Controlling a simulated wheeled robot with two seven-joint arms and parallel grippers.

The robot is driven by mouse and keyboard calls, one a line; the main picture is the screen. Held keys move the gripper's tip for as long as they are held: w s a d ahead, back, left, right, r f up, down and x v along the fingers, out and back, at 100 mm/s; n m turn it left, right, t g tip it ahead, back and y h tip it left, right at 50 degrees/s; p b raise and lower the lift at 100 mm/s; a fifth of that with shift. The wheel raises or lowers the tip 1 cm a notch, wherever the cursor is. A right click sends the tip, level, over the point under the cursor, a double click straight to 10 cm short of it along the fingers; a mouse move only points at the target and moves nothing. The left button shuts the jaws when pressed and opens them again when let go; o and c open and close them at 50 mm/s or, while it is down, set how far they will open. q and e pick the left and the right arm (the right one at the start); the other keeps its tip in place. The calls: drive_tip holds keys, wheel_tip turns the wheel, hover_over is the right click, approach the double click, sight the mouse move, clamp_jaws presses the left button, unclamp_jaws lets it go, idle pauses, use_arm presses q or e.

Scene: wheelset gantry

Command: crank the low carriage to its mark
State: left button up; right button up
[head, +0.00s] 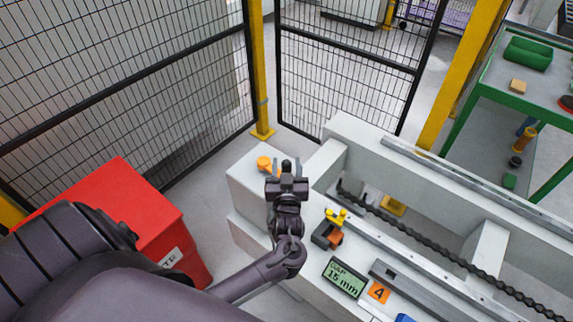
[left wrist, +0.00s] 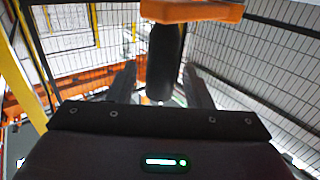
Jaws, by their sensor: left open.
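My left gripper (head: 285,168) is over the near end of the grey-white machine bed (head: 250,180). In the left wrist view its two fingers (left wrist: 160,88) stand apart. A black crank handle (left wrist: 160,58) hangs between them from an orange crank arm (left wrist: 190,11). The fingers are open around the handle; I cannot tell whether they touch it. In the head view an orange part (head: 264,163) shows just left of the gripper, and the gripper hides most of the crank. A display (head: 344,278) reads 15 mm. I cannot pick out the carriage or its mark surely.
A dark block (head: 322,234) with yellow and orange parts sits on the bed beside my arm. An orange tag (head: 378,292) reads 4. A red cabinet (head: 120,210) stands left, mesh fencing (head: 130,80) behind. A black chain (head: 420,240) runs along the bed.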

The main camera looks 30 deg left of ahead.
use_arm(q)
clamp_jaws()
idle(0.3)
drive_tip(key=shift+s+a+m+h, duration=0.1)
drive_tip(key=shift+s+m+h, duration=0.1)
drive_tip(key=shift+m+h, duration=0.15)
